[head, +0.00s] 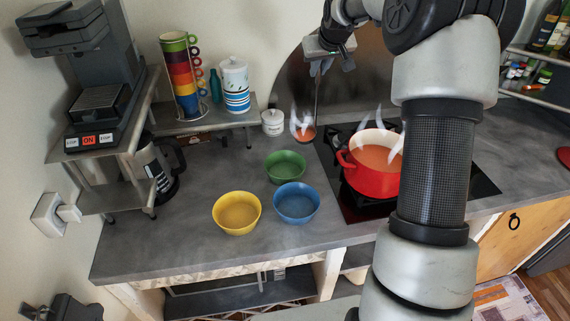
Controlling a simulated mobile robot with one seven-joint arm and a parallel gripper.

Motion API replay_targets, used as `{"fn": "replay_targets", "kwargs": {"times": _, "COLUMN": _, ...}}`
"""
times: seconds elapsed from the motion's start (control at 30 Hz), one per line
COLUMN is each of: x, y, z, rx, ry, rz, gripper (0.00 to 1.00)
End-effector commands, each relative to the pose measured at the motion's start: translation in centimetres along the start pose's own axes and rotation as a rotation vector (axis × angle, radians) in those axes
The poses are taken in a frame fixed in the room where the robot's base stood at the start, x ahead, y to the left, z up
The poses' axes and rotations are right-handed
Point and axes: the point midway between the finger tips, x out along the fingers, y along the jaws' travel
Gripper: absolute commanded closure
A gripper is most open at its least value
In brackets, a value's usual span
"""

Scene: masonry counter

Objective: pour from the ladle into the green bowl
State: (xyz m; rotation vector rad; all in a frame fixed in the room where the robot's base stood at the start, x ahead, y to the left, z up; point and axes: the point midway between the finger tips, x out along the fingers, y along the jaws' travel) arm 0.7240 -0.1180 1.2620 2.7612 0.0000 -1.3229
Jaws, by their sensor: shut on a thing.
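The green bowl (286,166) stands on the grey counter behind the yellow and blue bowls, and its inside looks empty. My gripper (327,67) is above the back of the counter, shut on the ladle (316,101) near the top of its handle. The ladle hangs about upright. Its cup (305,133) holds an orange-red liquid with steam rising, to the right of and behind the green bowl. The red pot (372,178) on the cooktop holds orange soup and steams; my arm partly hides its right side.
A yellow bowl (237,213) and a blue bowl (296,203) stand in front of the green bowl. A white jar (273,122) is behind it. Stacked cups (184,80) and a canister (234,85) stand on the left shelf. The counter's front left is clear.

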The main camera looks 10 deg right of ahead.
Motion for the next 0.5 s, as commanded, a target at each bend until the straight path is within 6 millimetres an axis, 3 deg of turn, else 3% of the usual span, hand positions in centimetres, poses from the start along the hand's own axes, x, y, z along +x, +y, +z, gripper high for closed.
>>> {"fn": "replay_targets", "kwargs": {"times": 0.5, "x": -0.89, "y": -1.07, "z": 0.53, "rx": -0.018, "ry": 0.028, "rz": 0.024, "gripper": 1.00}}
